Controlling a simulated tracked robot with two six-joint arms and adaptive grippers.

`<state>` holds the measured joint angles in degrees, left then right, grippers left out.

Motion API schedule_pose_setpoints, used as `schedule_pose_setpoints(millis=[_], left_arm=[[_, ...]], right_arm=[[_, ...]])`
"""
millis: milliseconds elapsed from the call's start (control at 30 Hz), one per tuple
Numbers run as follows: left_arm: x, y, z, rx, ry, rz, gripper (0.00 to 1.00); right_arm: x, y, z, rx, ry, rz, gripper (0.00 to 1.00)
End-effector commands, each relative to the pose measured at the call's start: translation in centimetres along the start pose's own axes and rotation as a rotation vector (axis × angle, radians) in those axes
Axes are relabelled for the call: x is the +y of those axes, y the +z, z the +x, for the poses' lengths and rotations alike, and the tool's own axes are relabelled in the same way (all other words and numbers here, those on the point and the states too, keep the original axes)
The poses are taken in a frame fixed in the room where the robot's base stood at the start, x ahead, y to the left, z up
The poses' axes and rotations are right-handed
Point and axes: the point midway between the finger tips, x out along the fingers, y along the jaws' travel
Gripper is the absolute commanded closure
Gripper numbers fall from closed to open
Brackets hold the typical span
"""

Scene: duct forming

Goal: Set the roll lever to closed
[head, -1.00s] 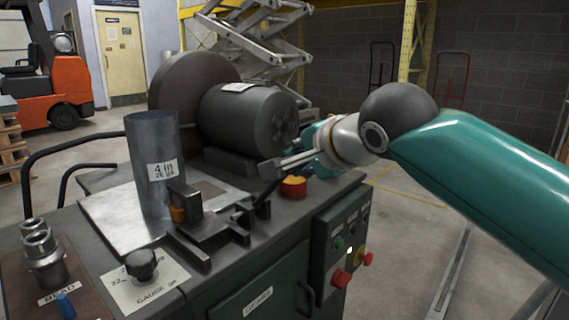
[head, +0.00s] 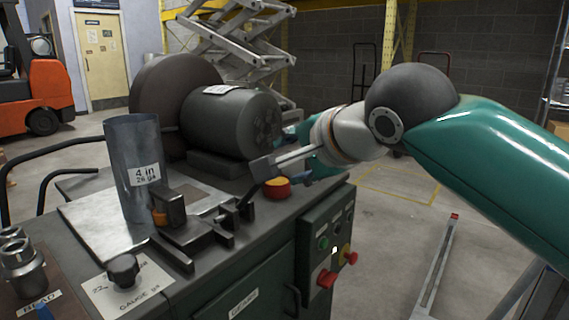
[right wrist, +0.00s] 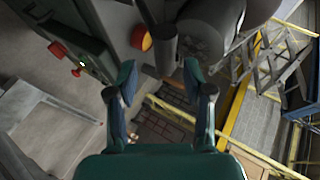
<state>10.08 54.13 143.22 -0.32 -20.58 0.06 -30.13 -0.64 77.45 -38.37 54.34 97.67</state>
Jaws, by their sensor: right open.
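The roll lever seems to be the dark bar (head: 243,194) rising at the near right of the roller block on the machine top. In the right wrist view a dark upright cylinder (right wrist: 165,50), probably its grip, stands ahead of my fingers. My right gripper (right wrist: 157,75) is open and empty, its two teal fingers apart on either side of the line to that cylinder. In the head view my right gripper (head: 298,155) reaches in from the right, just above the machine top; its fingertips are partly hidden. Contact with the lever cannot be told. My left gripper is out of view.
A 4 in metal tube (head: 132,155) stands on the machine, with a motor (head: 230,122) behind. A control panel (head: 325,245) with red knobs is on the machine's side. Open floor lies to the right.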

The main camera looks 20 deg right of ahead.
Motion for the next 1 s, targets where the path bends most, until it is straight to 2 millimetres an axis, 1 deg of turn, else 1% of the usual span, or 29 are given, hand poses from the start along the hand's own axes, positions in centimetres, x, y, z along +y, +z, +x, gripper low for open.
schedule_pose_setpoints(millis=[33,200,300,400,567,1000], left_arm=[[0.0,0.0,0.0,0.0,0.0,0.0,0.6],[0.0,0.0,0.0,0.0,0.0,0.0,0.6],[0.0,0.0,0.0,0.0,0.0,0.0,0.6],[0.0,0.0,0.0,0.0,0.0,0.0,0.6],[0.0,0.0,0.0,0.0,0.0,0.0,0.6],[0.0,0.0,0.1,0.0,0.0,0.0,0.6]], right_arm=[[-0.1,0.0,-1.3,-0.002,-0.005,0.0,0.49],[0.0,0.1,-4.7,-0.003,-0.002,-0.001,0.49],[0.1,0.1,-6.2,-0.004,-0.001,-0.001,0.49],[0.1,0.1,-7.2,-0.002,0.0,-0.001,0.49],[0.2,0.1,-7.9,-0.001,0.003,0.0,0.49],[0.2,0.0,-7.9,0.0,0.004,0.0,0.49]])
